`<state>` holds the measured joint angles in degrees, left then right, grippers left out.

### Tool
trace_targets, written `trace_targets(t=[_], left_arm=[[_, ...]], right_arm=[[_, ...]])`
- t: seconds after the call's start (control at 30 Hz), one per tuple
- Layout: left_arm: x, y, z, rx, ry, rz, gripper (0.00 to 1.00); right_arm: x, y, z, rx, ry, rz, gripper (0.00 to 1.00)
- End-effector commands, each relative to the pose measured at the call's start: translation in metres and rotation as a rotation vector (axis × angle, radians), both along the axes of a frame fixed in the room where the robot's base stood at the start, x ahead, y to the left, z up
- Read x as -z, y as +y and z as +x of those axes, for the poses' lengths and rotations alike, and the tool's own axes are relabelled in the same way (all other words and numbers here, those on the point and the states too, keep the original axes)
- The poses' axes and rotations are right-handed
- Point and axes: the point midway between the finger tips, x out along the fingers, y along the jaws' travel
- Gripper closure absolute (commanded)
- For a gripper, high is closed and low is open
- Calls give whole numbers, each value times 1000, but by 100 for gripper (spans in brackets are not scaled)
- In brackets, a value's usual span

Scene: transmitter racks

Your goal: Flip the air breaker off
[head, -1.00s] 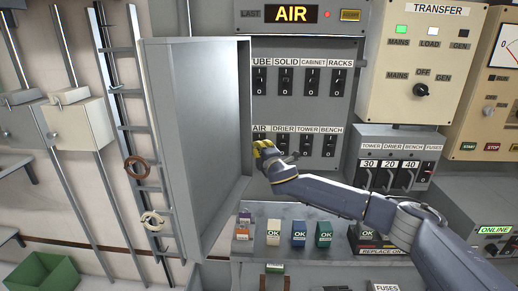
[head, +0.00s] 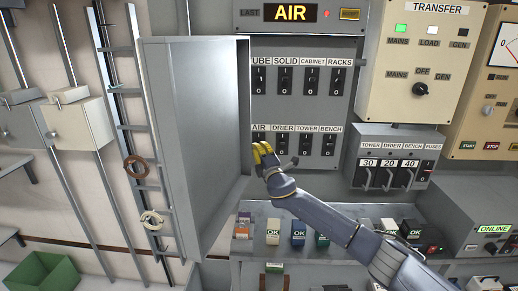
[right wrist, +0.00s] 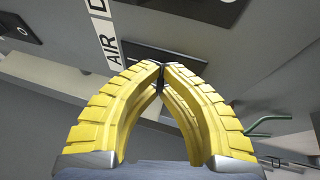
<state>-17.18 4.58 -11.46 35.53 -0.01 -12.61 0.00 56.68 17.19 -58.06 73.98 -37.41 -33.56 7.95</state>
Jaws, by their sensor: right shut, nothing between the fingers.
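The air breaker (head: 257,138) is a black switch under the AIR label in the lower row of the grey breaker panel (head: 299,104). In the head view the open cabinet door and my gripper partly cover it, and I cannot tell its lever position. My right gripper (head: 263,150) has yellow fingers just below and in front of this switch. In the right wrist view the gripper (right wrist: 160,78) is shut and empty, its tips in front of a black switch plate (right wrist: 168,62) beside the AIR label (right wrist: 112,48). I cannot tell whether they touch. My left gripper is not in view.
The open grey cabinet door (head: 197,140) stands close to the left of the gripper. DRIER, TOWER and BENCH switches (head: 304,145) sit right of the air breaker. A shelf (head: 262,252) with small boxes lies below. A yellow-lettered AIR display (head: 291,13) is above.

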Motion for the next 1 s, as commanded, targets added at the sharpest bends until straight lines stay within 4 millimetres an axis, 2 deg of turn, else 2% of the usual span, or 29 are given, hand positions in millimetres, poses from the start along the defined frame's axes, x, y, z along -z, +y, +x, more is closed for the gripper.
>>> trace_targets(t=[0.03, 0.5, 0.73, 1.0], left_arm=[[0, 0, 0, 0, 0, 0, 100], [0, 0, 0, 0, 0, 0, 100], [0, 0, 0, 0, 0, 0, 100], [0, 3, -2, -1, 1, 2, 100]], right_arm=[[-2, 5, -1, -7, -10, 1, 100], [0, 4, -2, -7, -25, -5, 100], [1, 2, -1, -3, -23, -6, 72], [2, 0, -1, 0, -22, -6, 71]])
